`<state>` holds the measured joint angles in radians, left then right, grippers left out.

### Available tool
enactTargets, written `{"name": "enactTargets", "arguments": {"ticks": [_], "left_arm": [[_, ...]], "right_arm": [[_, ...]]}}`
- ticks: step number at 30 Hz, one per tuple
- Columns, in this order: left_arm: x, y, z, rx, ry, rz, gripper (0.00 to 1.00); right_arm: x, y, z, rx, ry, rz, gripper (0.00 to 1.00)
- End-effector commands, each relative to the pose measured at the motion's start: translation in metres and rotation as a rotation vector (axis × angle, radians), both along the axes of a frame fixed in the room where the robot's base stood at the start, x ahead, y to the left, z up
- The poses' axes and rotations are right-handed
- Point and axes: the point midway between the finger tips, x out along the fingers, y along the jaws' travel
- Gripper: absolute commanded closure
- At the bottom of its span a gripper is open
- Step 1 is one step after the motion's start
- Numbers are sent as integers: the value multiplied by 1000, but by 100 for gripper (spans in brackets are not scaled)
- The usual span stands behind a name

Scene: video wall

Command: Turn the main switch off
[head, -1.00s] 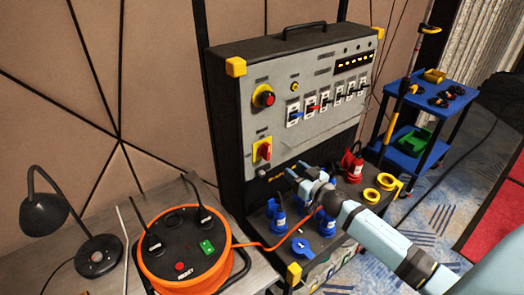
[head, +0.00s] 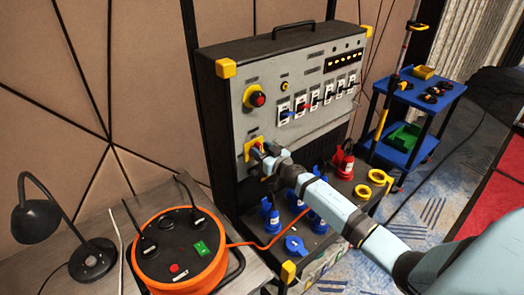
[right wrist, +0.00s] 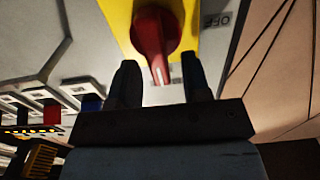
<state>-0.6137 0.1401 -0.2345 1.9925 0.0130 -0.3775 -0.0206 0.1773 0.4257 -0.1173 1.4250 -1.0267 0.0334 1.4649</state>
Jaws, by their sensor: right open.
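The main switch is a red rotary handle on a yellow plate (head: 247,148), low on the left of the grey panel. In the head view my gripper hides most of the handle. In the right wrist view the red handle (right wrist: 152,35) shows close up, with an "OFF" label beside it to the right and its pale-marked tip pointing towards my gripper. My right gripper (right wrist: 160,72) is open, its two fingers pointing at the handle, one on each side of its tip. Contact cannot be told. My left gripper is not in view.
A red emergency button (head: 257,99) sits above the switch, and a row of breakers (head: 314,102) runs to the right. Blue sockets (head: 270,217) and a red plug (head: 342,161) stand below. An orange cable reel (head: 182,250) and a black lamp (head: 37,221) are at left.

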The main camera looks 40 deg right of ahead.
Motion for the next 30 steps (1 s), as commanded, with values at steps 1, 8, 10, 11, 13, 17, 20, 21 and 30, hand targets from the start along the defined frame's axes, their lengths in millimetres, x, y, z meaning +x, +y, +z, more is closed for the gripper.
{"name": "enactTargets", "arguments": {"ticks": [1,8,10,11,13,17,20,21,30], "left_arm": [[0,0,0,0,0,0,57],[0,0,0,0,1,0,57],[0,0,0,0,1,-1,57],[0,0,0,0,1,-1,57],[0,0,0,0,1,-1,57],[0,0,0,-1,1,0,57],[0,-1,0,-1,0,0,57],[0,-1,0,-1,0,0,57],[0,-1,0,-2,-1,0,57]], "right_arm": [[0,0,0,0,0,0,56],[0,0,0,0,0,0,100],[0,0,0,0,0,0,100],[0,0,0,0,0,0,100],[0,0,0,-2,0,0,100],[0,0,0,-18,-2,0,100],[0,1,0,-50,-5,0,100],[0,1,0,-67,-6,0,100],[-1,6,0,-287,-24,0,100]]}}
